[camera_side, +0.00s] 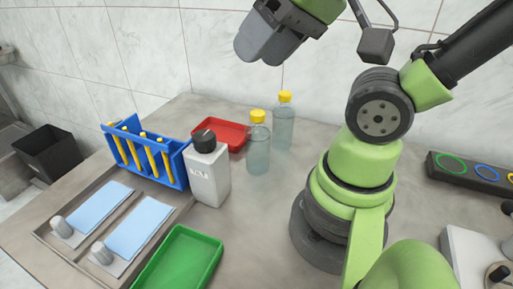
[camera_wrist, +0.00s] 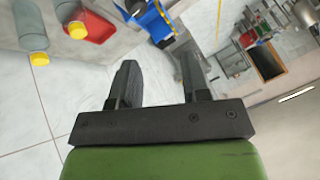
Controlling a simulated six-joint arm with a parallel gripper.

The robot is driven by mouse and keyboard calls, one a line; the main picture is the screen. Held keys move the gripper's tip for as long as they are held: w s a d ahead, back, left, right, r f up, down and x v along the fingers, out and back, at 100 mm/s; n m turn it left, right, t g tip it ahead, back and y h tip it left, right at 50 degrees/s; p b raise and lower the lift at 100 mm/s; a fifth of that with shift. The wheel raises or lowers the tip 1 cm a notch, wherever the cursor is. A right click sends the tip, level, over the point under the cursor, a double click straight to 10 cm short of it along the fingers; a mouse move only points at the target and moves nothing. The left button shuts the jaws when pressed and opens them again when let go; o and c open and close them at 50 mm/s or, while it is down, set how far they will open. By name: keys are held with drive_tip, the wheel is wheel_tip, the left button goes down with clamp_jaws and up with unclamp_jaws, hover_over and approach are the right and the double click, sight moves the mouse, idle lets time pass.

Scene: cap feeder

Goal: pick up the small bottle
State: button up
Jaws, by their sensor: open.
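Two clear bottles with yellow caps stand upright on the table in the side view: a front one (camera_side: 257,150) and a back one (camera_side: 283,125). Two yellow-capped bottles also show at the left of the wrist view, one at the far left (camera_wrist: 30,28) and one beside it (camera_wrist: 67,10). I cannot tell which is the small one. A white squarish bottle (camera_side: 208,178) with a black cap stands to their left in the side view. My gripper (camera_side: 258,50) is high above the table near the back wall; its fingers (camera_wrist: 160,75) are open and empty.
A red tray (camera_side: 232,134) lies behind the white bottle. A blue rack (camera_side: 172,164) with yellow sticks and a green tray (camera_side: 182,262) are at the left, near a grey tray with blue pads (camera_side: 100,207). The tabletop right of the bottles is clear up to my base.

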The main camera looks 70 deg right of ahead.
drive_tip(key=o, duration=0.4)
drive_tip(key=n+g+h, duration=0.4)
drive_tip(key=n+g, duration=0.6)
drive_tip(key=n, duration=0.1)
approach(257, 112)
drive_tip(key=f, duration=0.1)
drive_tip(key=shift+x, duration=4.8)
